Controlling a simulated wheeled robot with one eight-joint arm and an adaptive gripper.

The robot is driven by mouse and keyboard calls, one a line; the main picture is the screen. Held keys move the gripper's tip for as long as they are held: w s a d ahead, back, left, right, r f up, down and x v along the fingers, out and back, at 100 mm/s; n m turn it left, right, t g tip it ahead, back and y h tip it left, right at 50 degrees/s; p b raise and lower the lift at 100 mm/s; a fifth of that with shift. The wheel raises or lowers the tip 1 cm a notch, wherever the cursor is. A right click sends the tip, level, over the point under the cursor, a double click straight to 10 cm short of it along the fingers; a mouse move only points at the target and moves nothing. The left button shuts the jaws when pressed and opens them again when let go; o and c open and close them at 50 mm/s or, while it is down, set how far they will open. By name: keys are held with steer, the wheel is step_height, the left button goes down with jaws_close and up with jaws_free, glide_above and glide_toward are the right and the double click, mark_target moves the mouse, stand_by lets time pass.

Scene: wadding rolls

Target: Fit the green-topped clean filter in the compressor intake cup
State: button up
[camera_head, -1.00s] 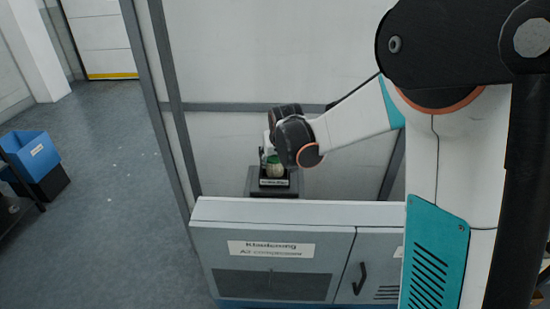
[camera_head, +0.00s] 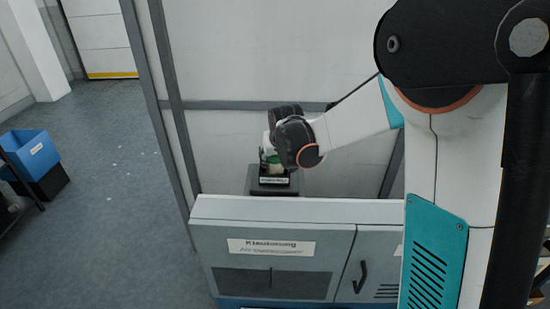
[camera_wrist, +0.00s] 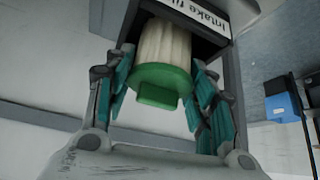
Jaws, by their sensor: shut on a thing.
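The clean filter (camera_wrist: 163,60) has a green top with a raised tab and a pale pleated body. My gripper (camera_wrist: 166,76) is shut on it, with a teal-padded finger on each side. In the wrist view the far end of the filter is at the mouth of the dark intake cup (camera_wrist: 232,62), which carries a white "Intake" label. The cup wall hides that end, so I cannot tell how deep it sits. In the head view the filter (camera_head: 272,158) shows just above the cup (camera_head: 273,183), partly hidden by my wrist.
The grey air compressor cabinet (camera_head: 272,283) stands in front, with a label and a dark handle. A panelled wall (camera_head: 260,60) is close behind the cup. A blue bin (camera_head: 32,152) on a black one stands at the far left. Open floor lies between.

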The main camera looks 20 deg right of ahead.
steer(key=shift+f, duration=0.15)
steer(key=o, duration=1.2)
steer(key=shift+c, duration=0.2)
steer(key=o, duration=0.4)
steer(key=shift+r+p, duration=2)
steer(key=shift+r, duration=1.05)
